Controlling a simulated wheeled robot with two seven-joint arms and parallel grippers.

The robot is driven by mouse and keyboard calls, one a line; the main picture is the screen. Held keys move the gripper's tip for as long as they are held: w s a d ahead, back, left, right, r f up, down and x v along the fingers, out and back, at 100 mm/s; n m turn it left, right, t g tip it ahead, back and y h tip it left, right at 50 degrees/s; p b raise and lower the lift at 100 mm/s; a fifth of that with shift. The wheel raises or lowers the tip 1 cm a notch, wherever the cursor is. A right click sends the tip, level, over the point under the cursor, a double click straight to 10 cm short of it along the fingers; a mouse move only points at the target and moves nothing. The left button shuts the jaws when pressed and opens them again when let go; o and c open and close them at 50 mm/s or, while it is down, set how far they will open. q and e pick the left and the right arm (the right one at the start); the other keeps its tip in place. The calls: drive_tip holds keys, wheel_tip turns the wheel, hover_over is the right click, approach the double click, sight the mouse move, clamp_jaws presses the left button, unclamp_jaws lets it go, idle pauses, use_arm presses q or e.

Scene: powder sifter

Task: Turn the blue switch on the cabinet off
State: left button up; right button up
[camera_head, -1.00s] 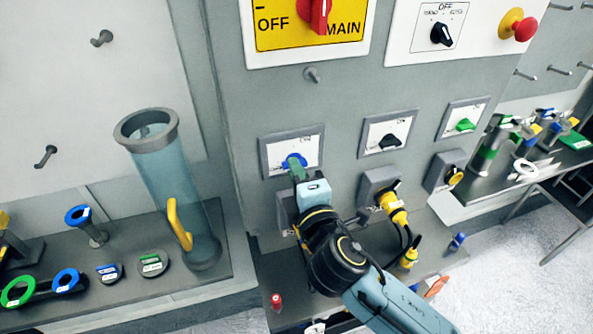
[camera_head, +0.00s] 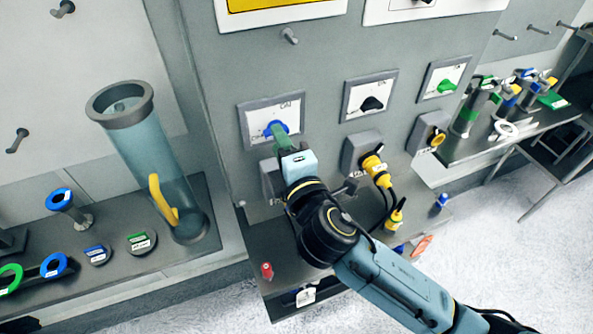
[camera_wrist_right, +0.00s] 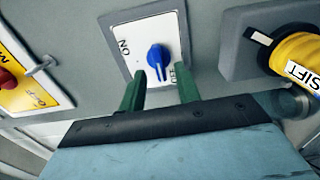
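The blue switch (camera_head: 276,128) sits on a white plate in a grey frame, the left one of three switch panels on the cabinet. It also shows in the right wrist view (camera_wrist_right: 156,58), with an ON label left of it and an OFF label at its lower right. Its narrow end points down in that view, near the OFF side. My right gripper (camera_head: 284,142) is just in front of the switch. In the wrist view its green fingers (camera_wrist_right: 160,88) are apart, with nothing between the tips; the knob is just beyond them. Whether they touch it is unclear. My left gripper is out of view.
A black switch (camera_head: 372,103) and a green switch (camera_head: 446,86) are to the right. A clear tube with a yellow handle (camera_head: 163,200) stands on the left shelf. A grey peg (camera_head: 290,36) sticks out above.

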drive_tip(key=b+v, duration=0.2)
drive_tip(key=v, duration=1)
drive_tip(key=shift+d, duration=0.1)
drive_tip(key=d+f+m+g+h, duration=0.3)
drive_tip(key=d+f+m+h, duration=0.1)
drive_tip(key=d+f+m, duration=0.25)
drive_tip(key=s+d+f+m+g+h, duration=0.1)
drive_tip(key=s+d+f+m+g, duration=1.1)
drive_tip(key=f+m, duration=0.25)
drive_tip(key=s+f+n+b, duration=0.2)
drive_tip(key=f+b, duration=0.7)
drive_tip(key=f, duration=2.4)
drive_tip(key=s+d+f+g+b, duration=0.1)
drive_tip(key=s+f+b, duration=0.5)
drive_tip(key=s+f, duration=1.1)
wheel_tip(320, 180, down, 4)
drive_tip(key=shift+s+d+r+h, duration=0.2)
drive_tip(key=shift+d+h, duration=0.1)
drive_tip(key=shift+d, duration=0.4)
